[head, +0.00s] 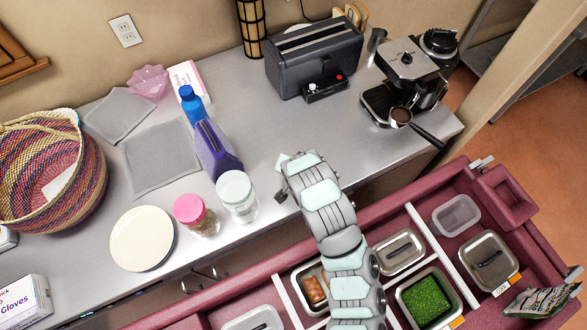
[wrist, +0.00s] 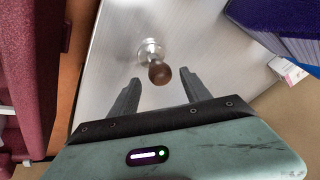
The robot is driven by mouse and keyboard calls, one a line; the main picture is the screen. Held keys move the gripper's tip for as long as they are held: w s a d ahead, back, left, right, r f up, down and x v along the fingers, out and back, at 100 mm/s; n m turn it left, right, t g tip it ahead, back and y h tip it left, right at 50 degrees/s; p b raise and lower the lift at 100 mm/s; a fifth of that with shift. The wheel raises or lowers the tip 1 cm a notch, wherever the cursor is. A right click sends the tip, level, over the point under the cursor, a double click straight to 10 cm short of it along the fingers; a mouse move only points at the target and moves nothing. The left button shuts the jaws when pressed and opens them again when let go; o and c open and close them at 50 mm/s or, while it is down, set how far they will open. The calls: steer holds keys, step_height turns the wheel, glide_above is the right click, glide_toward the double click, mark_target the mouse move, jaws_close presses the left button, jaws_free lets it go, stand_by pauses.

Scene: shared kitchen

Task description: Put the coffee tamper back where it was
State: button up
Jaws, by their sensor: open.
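The coffee tamper (wrist: 150,52) stands on the metal counter in the wrist view, with a round metal base and a dark brown knob. The knob lies close to the gap between the fingertips of my gripper (wrist: 160,79). My gripper is open with nothing held, and the knob appears clear of both fingers. In the head view my gripper (head: 281,178) is low over the front part of the counter. I cannot make out the tamper there; my gripper and arm may hide it. The espresso machine (head: 404,68) with its portafilter (head: 400,117) stands at the counter's right end.
The counter (head: 330,135) is clear between my gripper and the espresso machine. A maroon cart (head: 395,222) with metal containers lies along the front.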

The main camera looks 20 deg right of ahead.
steer(key=v, duration=0.8)
steer(key=shift+p, duration=0.45)
